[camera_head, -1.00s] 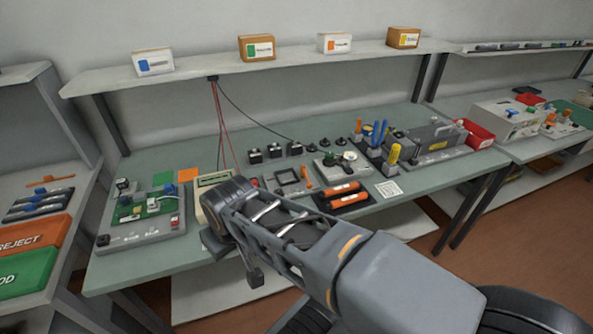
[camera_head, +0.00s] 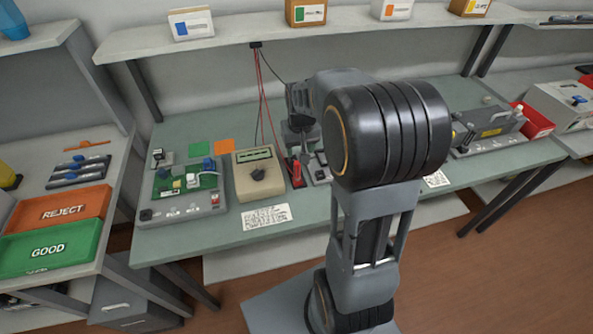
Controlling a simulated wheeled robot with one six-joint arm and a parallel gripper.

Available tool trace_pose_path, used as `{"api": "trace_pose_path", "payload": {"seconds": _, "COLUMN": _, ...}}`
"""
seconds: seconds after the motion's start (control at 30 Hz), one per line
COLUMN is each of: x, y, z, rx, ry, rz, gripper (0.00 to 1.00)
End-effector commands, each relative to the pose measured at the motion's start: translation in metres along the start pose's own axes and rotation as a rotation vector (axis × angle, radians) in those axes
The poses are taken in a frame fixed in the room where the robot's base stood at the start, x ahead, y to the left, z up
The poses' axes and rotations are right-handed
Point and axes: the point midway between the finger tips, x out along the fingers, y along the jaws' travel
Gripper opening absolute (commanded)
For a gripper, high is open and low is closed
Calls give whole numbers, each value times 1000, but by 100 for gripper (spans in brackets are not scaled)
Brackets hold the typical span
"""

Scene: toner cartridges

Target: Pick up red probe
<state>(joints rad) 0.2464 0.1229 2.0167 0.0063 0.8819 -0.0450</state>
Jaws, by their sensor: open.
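The red probe (camera_head: 297,172) stands on the bench just right of the beige meter (camera_head: 262,175). Red leads (camera_head: 264,100) run down toward it from a bracket under the shelf. My gripper (camera_head: 304,152) is open and points down above and slightly right of the red probe. It is small in the picture and partly hidden by my own arm, so I cannot tell the exact gap or whether it touches the probe. I see nothing held in it.
A circuit board fixture (camera_head: 185,190) stands left of the meter. The shelf (camera_head: 270,30) with boxes runs above the back of the bench. A grey case (camera_head: 488,128) and a red bin (camera_head: 535,122) are at right. My arm hides the bench's middle.

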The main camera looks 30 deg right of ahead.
Motion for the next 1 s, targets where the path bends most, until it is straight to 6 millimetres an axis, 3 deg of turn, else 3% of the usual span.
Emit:
{"api": "trace_pose_path", "payload": {"seconds": 0.1, "x": 23, "y": -1, "z": 1, "rx": -2, "ry": -6, "rz": -1, "gripper": 53}}
{"api": "trace_pose_path", "payload": {"seconds": 0.3, "x": 50, "y": -2, "z": 0, "rx": -4, "ry": -3, "rz": -1, "gripper": 53}}
{"api": "trace_pose_path", "payload": {"seconds": 0.57, "x": 64, "y": -3, "z": 0, "rx": -5, "ry": -3, "rz": -1, "gripper": 53}}
{"api": "trace_pose_path", "payload": {"seconds": 0.8, "x": 95, "y": -3, "z": -4, "rx": -5, "ry": -4, "rz": -1, "gripper": 53}}
{"api": "trace_pose_path", "payload": {"seconds": 1.0, "x": 110, "y": -3, "z": -4, "rx": -5, "ry": 0, "rz": -1, "gripper": 53}}
